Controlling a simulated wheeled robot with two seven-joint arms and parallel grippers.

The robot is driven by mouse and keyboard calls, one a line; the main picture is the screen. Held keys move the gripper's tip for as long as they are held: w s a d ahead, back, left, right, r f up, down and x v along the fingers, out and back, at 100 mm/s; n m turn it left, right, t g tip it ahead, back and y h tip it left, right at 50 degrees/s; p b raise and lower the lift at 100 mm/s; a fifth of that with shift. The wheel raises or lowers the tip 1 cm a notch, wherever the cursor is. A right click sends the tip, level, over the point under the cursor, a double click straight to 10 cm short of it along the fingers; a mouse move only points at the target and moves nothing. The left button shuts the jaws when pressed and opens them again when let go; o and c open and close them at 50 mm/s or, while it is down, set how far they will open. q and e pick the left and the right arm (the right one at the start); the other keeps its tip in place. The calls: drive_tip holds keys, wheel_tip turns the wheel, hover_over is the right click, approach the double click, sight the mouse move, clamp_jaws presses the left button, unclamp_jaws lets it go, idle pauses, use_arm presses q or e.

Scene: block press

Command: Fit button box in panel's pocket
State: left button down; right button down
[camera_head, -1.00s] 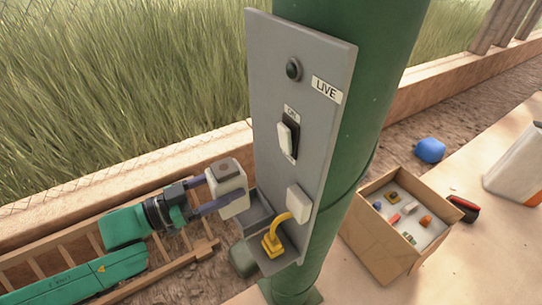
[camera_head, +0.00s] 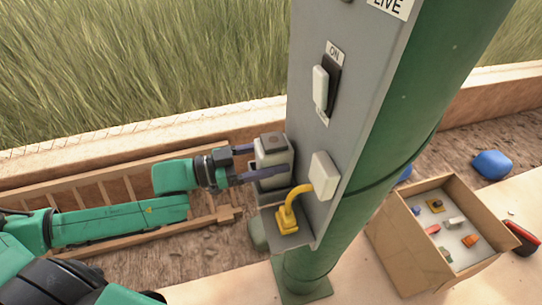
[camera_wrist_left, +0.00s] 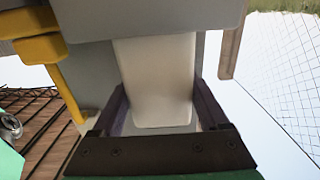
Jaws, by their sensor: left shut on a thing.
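The button box (camera_head: 273,153), pale with a grey-brown top, is upright between the fingers of my left gripper (camera_head: 268,162), which is shut on it. The box is at the panel's left edge, right over the grey pocket (camera_head: 268,198) low on the panel (camera_head: 315,125). I cannot tell whether its bottom is inside the pocket. In the left wrist view the pale box (camera_wrist_left: 155,85) stands between the two dark fingers (camera_wrist_left: 162,110), with grey panel parts behind it. My right gripper is not in view.
The green post (camera_head: 385,150) carries the panel. A cardboard box (camera_head: 400,245) of small parts stands right. A wooden ladder-like frame (camera_head: 110,190) lies behind my left arm.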

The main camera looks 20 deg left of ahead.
use_arm(q)
drive_tip(key=shift+s+a, duration=0.1)
drive_tip(key=shift+f+b, duration=0.4)
drive_tip(key=shift+f, duration=0.25)
unclamp_jaws()
idle(0.4)
